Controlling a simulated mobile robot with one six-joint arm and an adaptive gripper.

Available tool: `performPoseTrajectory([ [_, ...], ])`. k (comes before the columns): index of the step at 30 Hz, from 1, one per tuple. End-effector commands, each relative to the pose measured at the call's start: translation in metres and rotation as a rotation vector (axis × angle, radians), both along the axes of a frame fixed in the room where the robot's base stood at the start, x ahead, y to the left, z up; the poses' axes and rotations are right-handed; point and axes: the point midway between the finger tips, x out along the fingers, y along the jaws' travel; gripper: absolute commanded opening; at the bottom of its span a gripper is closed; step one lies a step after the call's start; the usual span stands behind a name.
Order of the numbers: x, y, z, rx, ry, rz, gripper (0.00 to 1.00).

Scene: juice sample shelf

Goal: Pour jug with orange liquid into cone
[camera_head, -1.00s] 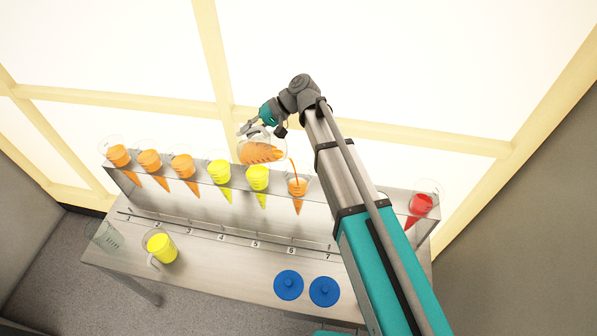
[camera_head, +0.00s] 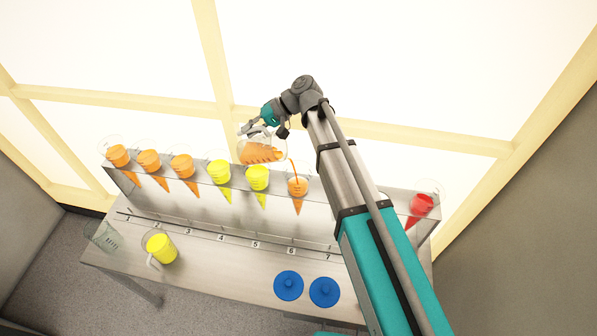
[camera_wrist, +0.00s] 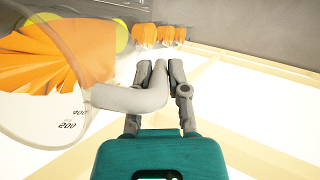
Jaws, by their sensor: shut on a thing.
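The clear jug with orange liquid (camera_head: 262,152) is tilted to the right above the shelf. A thin orange stream runs from its spout into the sixth-position cone (camera_head: 297,188), above the number 6 label, which holds orange liquid. My gripper (camera_head: 252,127) is shut on the jug's handle. In the wrist view my gripper (camera_wrist: 160,75) has its fingers around the pale handle (camera_wrist: 130,98). The jug's wall with a 200 mark (camera_wrist: 68,125) and orange liquid shows at the left there.
The shelf (camera_head: 140,190) also holds orange cones at left, two yellow cones (camera_head: 257,178) beside the jug and a red cone (camera_head: 420,206) at far right. A yellow jug (camera_head: 161,248), an empty clear jug (camera_head: 103,237) and two blue lids (camera_head: 288,285) stand on the table. My arm hides part of the shelf.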

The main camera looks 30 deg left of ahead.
Motion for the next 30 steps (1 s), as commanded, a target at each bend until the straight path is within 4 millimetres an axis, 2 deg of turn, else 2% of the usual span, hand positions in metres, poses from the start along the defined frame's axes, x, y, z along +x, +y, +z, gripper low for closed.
performPoseTrajectory([
  [30, 0.0011, -0.0034, -0.0002, 0.033, 0.011, -0.001, 0.00],
])
